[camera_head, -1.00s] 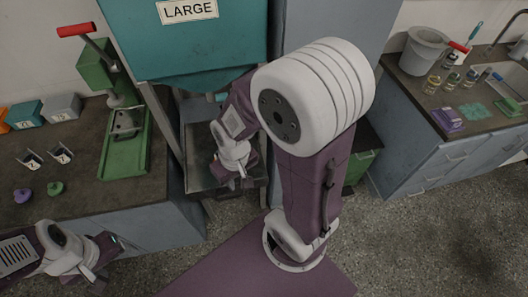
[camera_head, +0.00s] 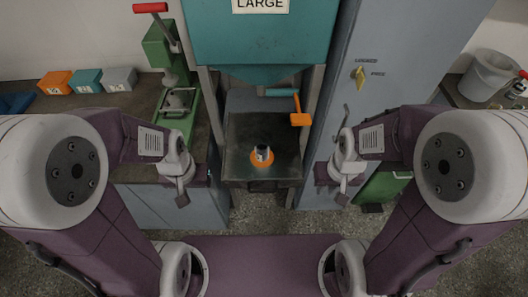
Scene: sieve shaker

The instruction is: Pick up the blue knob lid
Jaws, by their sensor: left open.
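I cannot make out a blue knob lid in this view. My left gripper (camera_head: 182,197) hangs in front of the left counter's edge, left of the metal tray (camera_head: 240,135); it is open and no held object shows. My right gripper (camera_head: 343,196) hangs on the other side of the tray, in front of the grey-blue cabinet. Its fingers are too small to tell whether they are open.
A metal cup (camera_head: 262,153) with an orange base stands on the tray under the teal hopper (camera_head: 262,40). An orange-handled lever (camera_head: 300,118) juts out there. A green press (camera_head: 170,60) and orange, teal and grey boxes (camera_head: 119,79) stand on the left counter.

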